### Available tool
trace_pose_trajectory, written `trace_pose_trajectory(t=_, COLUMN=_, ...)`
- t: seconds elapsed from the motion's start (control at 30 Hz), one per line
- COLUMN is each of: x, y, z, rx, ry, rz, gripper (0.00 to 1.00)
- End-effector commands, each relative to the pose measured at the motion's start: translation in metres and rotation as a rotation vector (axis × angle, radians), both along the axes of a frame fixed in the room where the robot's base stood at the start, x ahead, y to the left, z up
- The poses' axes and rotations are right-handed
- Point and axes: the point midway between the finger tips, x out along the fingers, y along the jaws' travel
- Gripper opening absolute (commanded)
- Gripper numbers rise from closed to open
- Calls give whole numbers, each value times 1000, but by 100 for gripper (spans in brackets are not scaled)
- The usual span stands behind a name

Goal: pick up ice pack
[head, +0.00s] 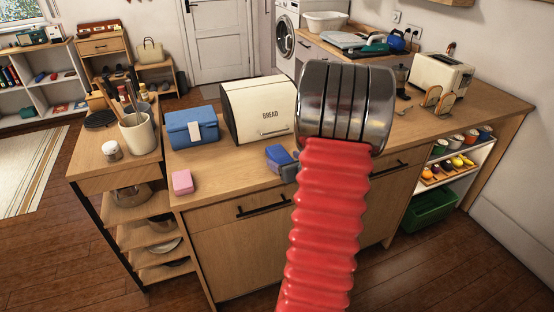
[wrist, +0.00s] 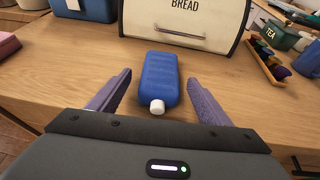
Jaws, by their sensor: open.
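The ice pack (wrist: 161,78) is a blue, flat, rounded block with a white cap (wrist: 157,107). It lies on the wooden counter, cap end toward me in the wrist view. In the head view, part of the blue ice pack (head: 278,153) shows left of my arm. My gripper (wrist: 159,75) is open, with one purple-grey finger on each side of the pack in the wrist view and a gap on both sides. Whether the fingertips are above the pack or down at its level is unclear. My arm hides most of the gripper in the head view.
A cream bread box (head: 259,108) stands close behind the pack. A blue lidded box (head: 192,129) and a pink block (head: 182,182) are to the left. In the wrist view, a tray (wrist: 264,64) and a tea tin (wrist: 276,35) stand right. Counter beside the pack is clear.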

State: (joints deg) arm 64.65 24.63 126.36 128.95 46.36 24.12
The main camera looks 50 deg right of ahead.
Motion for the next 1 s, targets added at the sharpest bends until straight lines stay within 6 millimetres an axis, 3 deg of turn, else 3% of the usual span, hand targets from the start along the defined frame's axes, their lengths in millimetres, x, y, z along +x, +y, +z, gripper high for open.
trace_pose_trajectory(t=0.27, x=25, y=-11, z=-11, rx=-1, ry=-1, rz=2, gripper=72)
trace_pose_trajectory(t=0.83, x=26, y=-12, z=-11, rx=0, ry=0, rz=2, gripper=72)
trace_pose_trajectory(t=1.0, x=26, y=-12, z=-11, rx=0, ry=0, rz=2, gripper=60)
